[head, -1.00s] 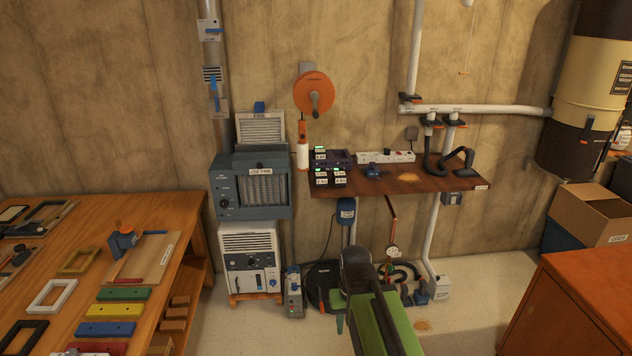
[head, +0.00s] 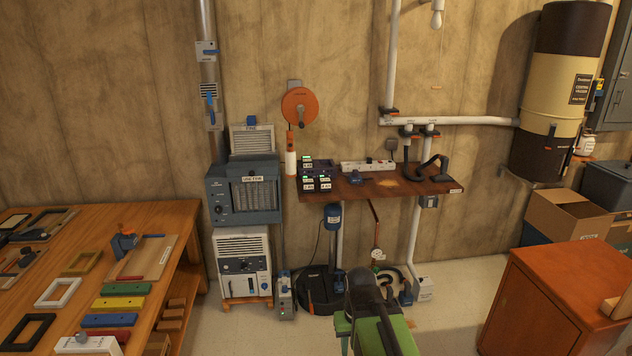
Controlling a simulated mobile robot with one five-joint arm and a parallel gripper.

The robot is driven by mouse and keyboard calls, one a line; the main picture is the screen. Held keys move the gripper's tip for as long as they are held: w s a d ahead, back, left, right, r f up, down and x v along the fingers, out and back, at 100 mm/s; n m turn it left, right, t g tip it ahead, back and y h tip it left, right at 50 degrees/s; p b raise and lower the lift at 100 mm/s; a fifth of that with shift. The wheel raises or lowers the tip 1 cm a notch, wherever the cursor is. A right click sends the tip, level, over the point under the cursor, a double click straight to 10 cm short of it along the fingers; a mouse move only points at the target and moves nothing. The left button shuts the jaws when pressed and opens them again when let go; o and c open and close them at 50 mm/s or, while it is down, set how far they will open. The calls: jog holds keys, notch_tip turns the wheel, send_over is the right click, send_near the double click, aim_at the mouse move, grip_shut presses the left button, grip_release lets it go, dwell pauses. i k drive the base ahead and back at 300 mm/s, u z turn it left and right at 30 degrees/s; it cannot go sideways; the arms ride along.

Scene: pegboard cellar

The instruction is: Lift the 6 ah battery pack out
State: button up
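Several battery packs (head: 323,184) with green-lit labels sit in a dark purple charger (head: 318,165) at the left end of the brown wall shelf (head: 420,188). Their labels are too small to read, so I cannot tell which pack is the 6 ah one. My green and dark arm shows at the bottom centre, below and in front of the shelf and well apart from the packs. I cannot make out my gripper's fingers.
A power strip (head: 367,166) and black hose (head: 426,172) are on the shelf. A grey heater-like unit (head: 249,195) stands left of it. A wooden workbench (head: 180,228) is at left, an orange-brown cabinet (head: 555,300) at right. Some floor is clear between them.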

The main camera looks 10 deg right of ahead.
aim_at(306, 161)
jog(key=z, duration=0.05)
jog(key=i, duration=0.9)
jog(key=u, duration=0.05)
